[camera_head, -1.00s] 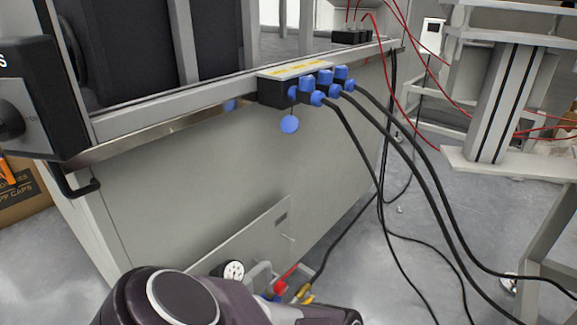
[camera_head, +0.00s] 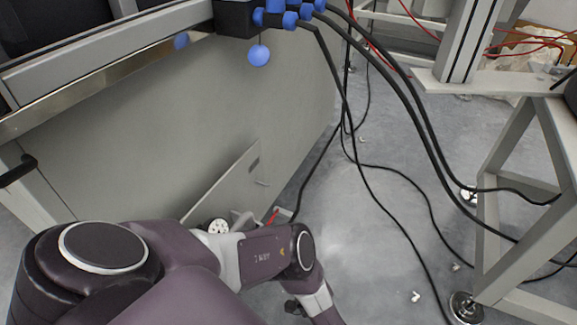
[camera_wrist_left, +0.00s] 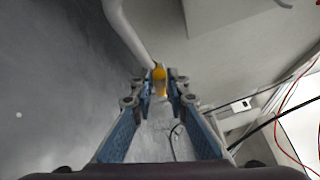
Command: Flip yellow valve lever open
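The yellow valve lever (camera_wrist_left: 159,74) shows in the left wrist view, at the end of a pale curved pipe (camera_wrist_left: 128,32). My left gripper (camera_wrist_left: 158,82) has its two blue fingers apart, one on each side of the lever in the picture. I cannot tell whether either finger touches it or how far off in depth it is. In the head view my left arm covers the valve lever, and the gripper's fingers cannot be made out. My right gripper is in neither view.
A gauge (camera_head: 218,227) and a red part (camera_head: 272,216) sit low by the grey cabinet (camera_head: 150,150). Black cables (camera_head: 365,190) hang from blue connectors (camera_head: 290,18) down to the floor. A metal stand (camera_head: 490,220) is at the right. Grey floor between is mostly open.

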